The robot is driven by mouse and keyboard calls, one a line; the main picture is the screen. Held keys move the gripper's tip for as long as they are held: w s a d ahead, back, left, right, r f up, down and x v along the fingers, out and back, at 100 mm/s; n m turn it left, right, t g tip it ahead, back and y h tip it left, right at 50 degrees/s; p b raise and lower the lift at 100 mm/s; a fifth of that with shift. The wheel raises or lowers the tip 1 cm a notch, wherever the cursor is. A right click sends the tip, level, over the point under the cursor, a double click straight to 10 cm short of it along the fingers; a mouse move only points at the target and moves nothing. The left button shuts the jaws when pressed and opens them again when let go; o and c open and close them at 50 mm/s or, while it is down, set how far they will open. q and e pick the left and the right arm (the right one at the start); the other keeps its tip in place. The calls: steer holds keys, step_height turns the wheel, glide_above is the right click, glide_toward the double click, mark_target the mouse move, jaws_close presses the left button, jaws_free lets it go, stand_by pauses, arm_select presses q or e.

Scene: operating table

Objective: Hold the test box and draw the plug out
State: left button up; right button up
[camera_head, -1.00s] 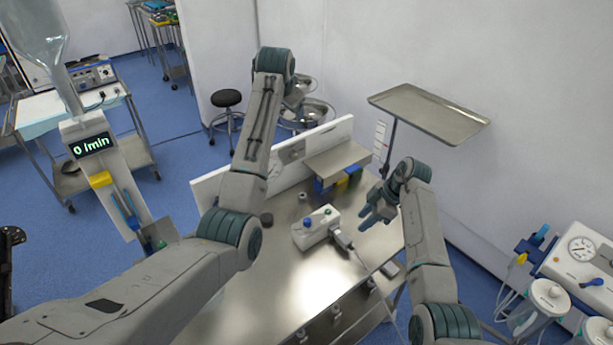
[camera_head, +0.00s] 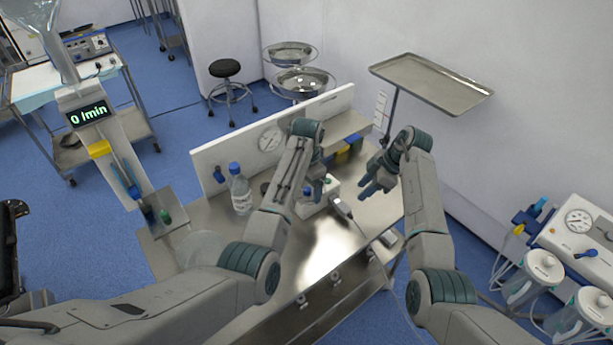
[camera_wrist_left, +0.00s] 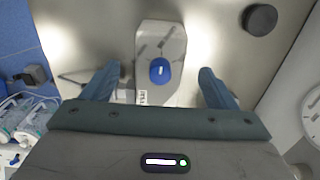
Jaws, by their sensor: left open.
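The test box (camera_head: 308,210) is a small pale box with coloured knobs on the steel bench, partly hidden by my left arm. The grey plug (camera_head: 341,207) is at its right end, with a cable leading away. My left gripper (camera_head: 318,186) is over the box, pointing down. In the left wrist view, its open fingers (camera_wrist_left: 158,70) stand on either side of the box (camera_wrist_left: 174,40) with gaps, and the blue knob shows between them. My right gripper (camera_head: 371,178) is empty, its fingers apart, to the right of and above the plug.
A clear bottle with a blue cap (camera_head: 241,190) stands left of the box. A white panel with a dial (camera_head: 230,145) and a raised shelf (camera_head: 350,123) line the back. A dark round puck (camera_wrist_left: 260,18) lies beside the box. The bench front is mostly clear.

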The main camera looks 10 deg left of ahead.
arm_select(q)
step_height(320, 180, down, 7)
steer(key=shift+r, duration=0.2)
